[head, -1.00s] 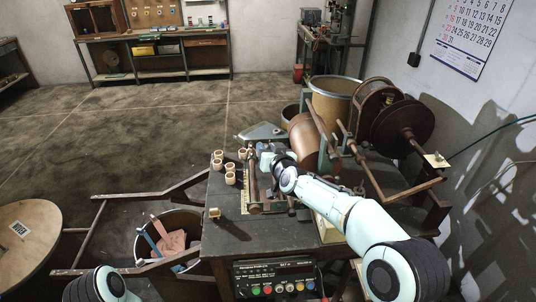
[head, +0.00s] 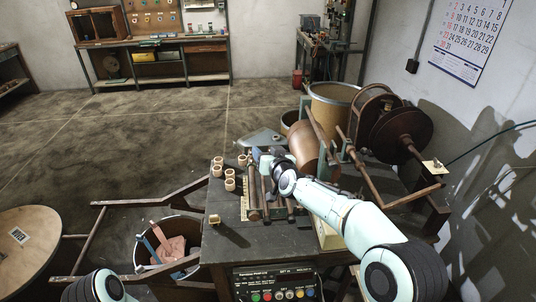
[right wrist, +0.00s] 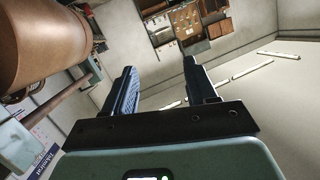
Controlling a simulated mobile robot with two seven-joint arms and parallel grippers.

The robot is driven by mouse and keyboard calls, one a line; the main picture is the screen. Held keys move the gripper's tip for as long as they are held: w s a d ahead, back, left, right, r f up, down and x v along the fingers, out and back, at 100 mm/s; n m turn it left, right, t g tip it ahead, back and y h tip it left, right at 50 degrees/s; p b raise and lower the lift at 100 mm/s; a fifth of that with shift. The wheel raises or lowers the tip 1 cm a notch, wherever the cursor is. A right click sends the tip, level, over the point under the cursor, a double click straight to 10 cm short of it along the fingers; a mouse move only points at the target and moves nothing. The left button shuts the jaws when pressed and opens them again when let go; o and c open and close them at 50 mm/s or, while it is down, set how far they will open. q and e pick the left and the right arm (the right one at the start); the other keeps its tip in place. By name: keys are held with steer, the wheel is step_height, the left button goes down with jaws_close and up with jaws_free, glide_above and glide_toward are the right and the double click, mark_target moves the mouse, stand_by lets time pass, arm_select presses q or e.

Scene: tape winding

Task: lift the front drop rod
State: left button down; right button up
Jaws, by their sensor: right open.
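Several slim metal rods (head: 253,200) lie side by side on the winding machine at the middle of the dark bench. I cannot tell which one is the front drop rod; my right arm hides part of that area. My right gripper (head: 257,157) is at the rods' far end, beside the large copper-coloured roller (head: 314,147). In the right wrist view its two dark fingers (right wrist: 160,82) are apart with nothing between them, and the roller (right wrist: 45,40) is at upper left. Of my left arm only a piece shows at the bottom left; its gripper is out of view.
Several small wooden rings (head: 230,178) stand on the bench (head: 225,240) left of the rods. A control panel (head: 275,280) is on the bench front. A bin (head: 183,226) stands at the left, and a large reel (head: 404,135) at the right.

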arm_select(q)
steer(key=shift+s+f+b, duration=0.8)
steer(key=shift+s+f, duration=0.3)
steer(key=shift+s, duration=0.05)
arm_select(e)
steer(key=v, duration=1.3)
steer(key=shift+s, duration=0.3)
